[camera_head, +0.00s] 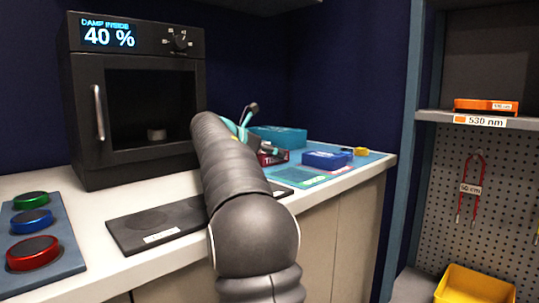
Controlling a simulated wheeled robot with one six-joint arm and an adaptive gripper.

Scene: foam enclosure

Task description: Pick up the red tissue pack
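A small dark red pack (270,158) with white lettering, which looks like the red tissue pack, lies on the blue mat on the counter, just right of my arm. Its left part is hidden by my arm. My gripper (246,122) shows only in part beyond the arm, as black and teal pieces to the left of and above the pack. The fingertips are mostly hidden, so I cannot tell whether they touch the pack or how far they are open.
A teal box (279,136) stands behind the pack, and a blue pack (326,160) and a small yellow item (360,151) lie to its right. A black cabinet (139,164) stands at the left, with coloured buttons (33,252) in front. A shelf unit (470,121) stands at right.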

